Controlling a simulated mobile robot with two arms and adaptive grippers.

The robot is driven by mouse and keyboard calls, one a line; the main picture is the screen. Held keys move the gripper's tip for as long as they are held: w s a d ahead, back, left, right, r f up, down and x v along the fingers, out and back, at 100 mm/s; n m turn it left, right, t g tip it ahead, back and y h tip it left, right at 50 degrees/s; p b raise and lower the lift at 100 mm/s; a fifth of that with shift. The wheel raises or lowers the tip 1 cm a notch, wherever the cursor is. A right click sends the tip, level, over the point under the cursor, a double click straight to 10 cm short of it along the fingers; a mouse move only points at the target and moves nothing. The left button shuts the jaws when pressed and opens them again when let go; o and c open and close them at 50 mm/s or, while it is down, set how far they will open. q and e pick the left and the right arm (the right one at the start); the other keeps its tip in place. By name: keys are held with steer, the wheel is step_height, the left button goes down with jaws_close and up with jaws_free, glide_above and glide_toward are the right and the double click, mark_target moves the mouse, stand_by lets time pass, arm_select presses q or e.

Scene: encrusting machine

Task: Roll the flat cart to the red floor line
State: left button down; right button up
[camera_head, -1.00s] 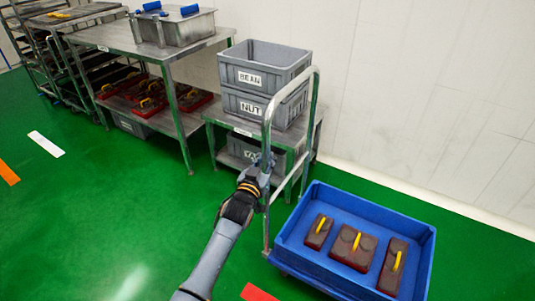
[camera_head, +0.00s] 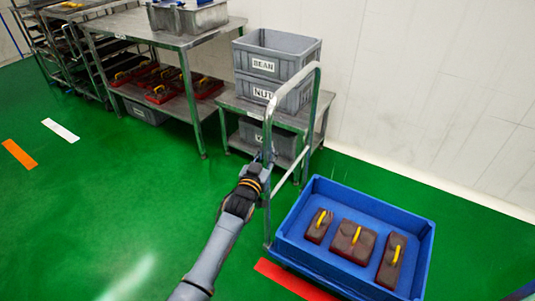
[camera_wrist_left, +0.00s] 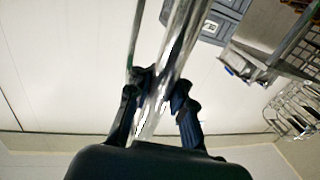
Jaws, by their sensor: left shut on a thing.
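The flat cart carries a blue tray (camera_head: 413,237) at the lower right of the head view, with brown blocks with yellow handles (camera_head: 352,242) in it. Its upright metal handle frame (camera_head: 317,95) rises at the tray's left end. My left gripper (camera_head: 263,165) is shut on the handle's near post, which also shows between the fingers in the left wrist view (camera_wrist_left: 158,100). The red floor line (camera_head: 290,279) lies at the tray's near left corner, and the cart partly covers it. The cart's wheels are hidden. My right gripper does not show.
A small metal table (camera_head: 228,100) behind the handle holds grey crates (camera_head: 277,55) labelled BEAN and NUT. A long steel table (camera_head: 125,25) and racks stand at the upper left. The white wall (camera_head: 440,90) bounds the far right.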

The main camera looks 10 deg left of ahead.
arm_select(q)
steer(key=shift+d+r, duration=0.1)
steer(key=shift+d, duration=0.15)
steer(key=c, duration=1.2)
jaws_free()
steer(key=shift+o, duration=0.2)
steer(key=shift+s+a, duration=0.1)
steer(key=shift+s, duration=0.05)
steer(key=shift+s+a, duration=0.1)
steer(key=shift+s, duration=0.2)
steer(key=s+a, duration=0.1)
steer(key=s, duration=1)
steer(key=shift+a, duration=0.25)
